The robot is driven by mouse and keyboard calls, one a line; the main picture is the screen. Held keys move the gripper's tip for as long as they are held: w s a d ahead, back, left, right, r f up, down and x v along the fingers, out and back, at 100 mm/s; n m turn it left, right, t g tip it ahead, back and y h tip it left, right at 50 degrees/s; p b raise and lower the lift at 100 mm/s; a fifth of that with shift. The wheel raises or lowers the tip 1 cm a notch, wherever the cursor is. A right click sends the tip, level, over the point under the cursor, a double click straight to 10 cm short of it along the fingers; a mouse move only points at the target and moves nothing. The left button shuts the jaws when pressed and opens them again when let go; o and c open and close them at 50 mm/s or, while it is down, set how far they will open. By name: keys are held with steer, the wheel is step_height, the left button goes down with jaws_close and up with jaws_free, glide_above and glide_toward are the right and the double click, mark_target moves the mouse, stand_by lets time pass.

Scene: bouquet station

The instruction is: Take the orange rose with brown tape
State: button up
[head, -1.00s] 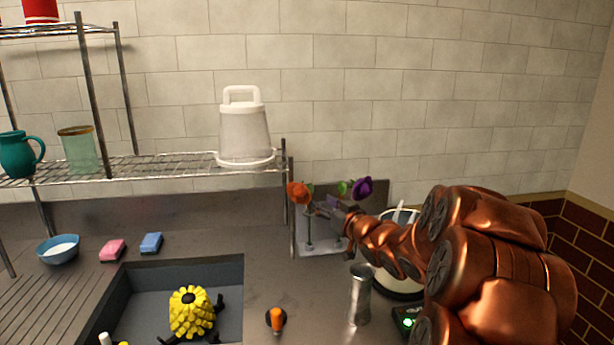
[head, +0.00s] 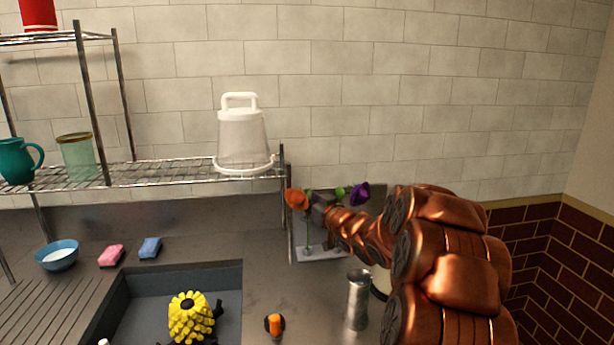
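The orange rose (head: 296,198) stands upright on a thin stem in a pale stand (head: 318,254) by the back wall. A purple rose (head: 360,193) with green leaves shows to its right. My gripper (head: 317,206) reaches in from the right, its tip right beside the orange rose's stem, just below and right of the bloom. The fingers are small and partly hidden, so I cannot tell whether they are around the stem. No brown tape can be made out at this size.
A metal cylinder (head: 358,299) stands in front of the stand, below my arm. A sink (head: 230,280) with a yellow flower-like object (head: 190,318) lies front left.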

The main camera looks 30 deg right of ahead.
steer(key=shift+c, duration=0.3)
jaws_close()
